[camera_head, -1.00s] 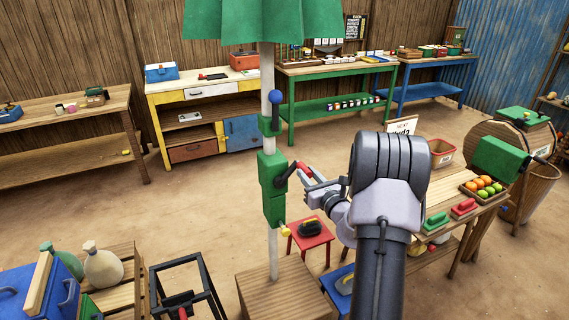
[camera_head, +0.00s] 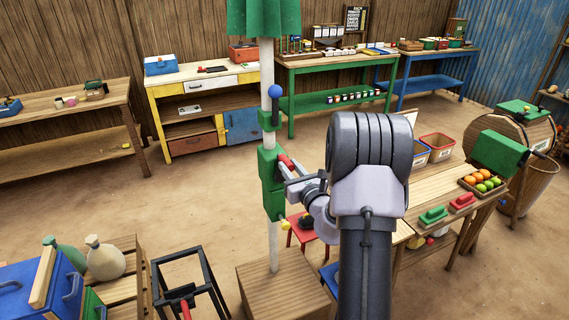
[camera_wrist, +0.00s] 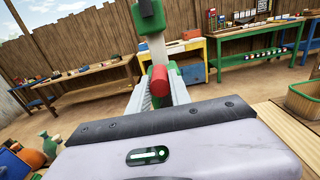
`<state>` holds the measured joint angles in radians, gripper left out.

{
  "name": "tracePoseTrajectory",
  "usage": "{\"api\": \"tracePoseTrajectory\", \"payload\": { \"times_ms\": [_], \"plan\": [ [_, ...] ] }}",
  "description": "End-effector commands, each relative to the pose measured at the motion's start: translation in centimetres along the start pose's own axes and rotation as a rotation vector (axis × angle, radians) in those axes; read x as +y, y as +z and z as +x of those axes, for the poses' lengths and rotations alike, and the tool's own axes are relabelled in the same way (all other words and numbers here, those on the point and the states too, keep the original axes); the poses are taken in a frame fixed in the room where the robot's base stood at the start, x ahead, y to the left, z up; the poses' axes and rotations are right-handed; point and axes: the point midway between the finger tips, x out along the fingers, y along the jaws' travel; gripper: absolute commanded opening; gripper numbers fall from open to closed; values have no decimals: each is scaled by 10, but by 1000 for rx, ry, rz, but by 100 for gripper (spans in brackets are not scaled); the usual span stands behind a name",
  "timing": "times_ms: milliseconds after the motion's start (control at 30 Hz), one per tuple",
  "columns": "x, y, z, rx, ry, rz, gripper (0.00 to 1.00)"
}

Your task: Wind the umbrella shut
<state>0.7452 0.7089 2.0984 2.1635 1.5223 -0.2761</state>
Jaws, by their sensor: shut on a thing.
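The green umbrella canopy (camera_head: 264,18) hangs at the top of a white pole (camera_head: 273,245) in the head view. It is narrow and drawn in close to the pole. A green crank housing (camera_head: 270,170) sits on the pole, with a red crank handle (camera_head: 286,162) at its right side. My gripper (camera_head: 289,175) is shut on the red handle. The handle also shows between the fingers in the wrist view (camera_wrist: 161,76). A blue-knobbed lever (camera_head: 274,92) stands higher on the pole, and a small yellow knob (camera_head: 283,226) sits below the housing. The fingertips are partly hidden.
The pole stands on a wooden block (camera_head: 285,290). A red stool (camera_head: 303,235) is close behind it. A black frame (camera_head: 190,285) stands at the front left. A wooden table with fruit (camera_head: 483,182) is on the right. Open floor lies behind the pole.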

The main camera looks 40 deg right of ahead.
Motion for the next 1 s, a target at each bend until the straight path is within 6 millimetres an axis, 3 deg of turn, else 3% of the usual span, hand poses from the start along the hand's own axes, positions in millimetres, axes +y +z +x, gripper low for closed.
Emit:
{"api": "tracePoseTrajectory", "payload": {
  "times_ms": [33, 67, 167, 467, 1000],
  "plan": [
    [0, 1, 0, -3, 1, -1, 0],
    [0, 1, 0, -2, 1, -1, 30],
    [0, 1, 0, -2, 1, -1, 47],
    [0, 0, -2, 0, 0, 0, 47],
    [-1, -2, -76, 0, -2, -1, 47]
  ]
}}
